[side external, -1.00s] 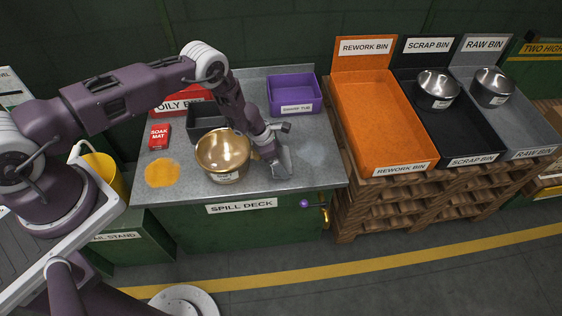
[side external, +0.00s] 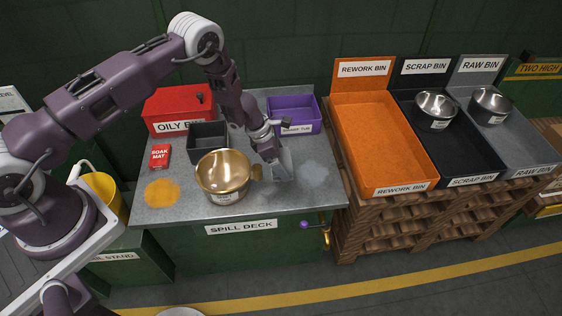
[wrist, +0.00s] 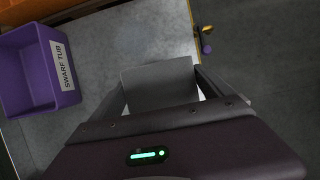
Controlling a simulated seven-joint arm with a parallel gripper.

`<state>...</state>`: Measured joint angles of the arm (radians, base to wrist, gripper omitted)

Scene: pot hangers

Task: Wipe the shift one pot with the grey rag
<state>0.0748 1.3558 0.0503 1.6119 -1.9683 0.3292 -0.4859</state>
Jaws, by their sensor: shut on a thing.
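A brass-coloured pot (side external: 223,174) stands upright on the grey-topped spill deck (side external: 285,202), with a small label too small to read. Two steel pots stand in bins to the right, one in the scrap bin (side external: 435,108) and one in the raw bin (side external: 489,104); their labels are also unreadable, so I cannot tell which is shift one. My gripper (side external: 274,158) points down just right of the brass pot, shut on the grey rag (side external: 285,170). The rag also shows between my fingers in the wrist view (wrist: 160,80). It is beside the pot's handle; contact is unclear.
A red oily bin (side external: 175,105), a dark open box (side external: 207,141) and a purple swarf tub (side external: 293,113) stand along the deck's back. A red soak mat box (side external: 160,154) and an orange spill patch (side external: 161,193) lie left. The orange rework bin (side external: 377,140) is right.

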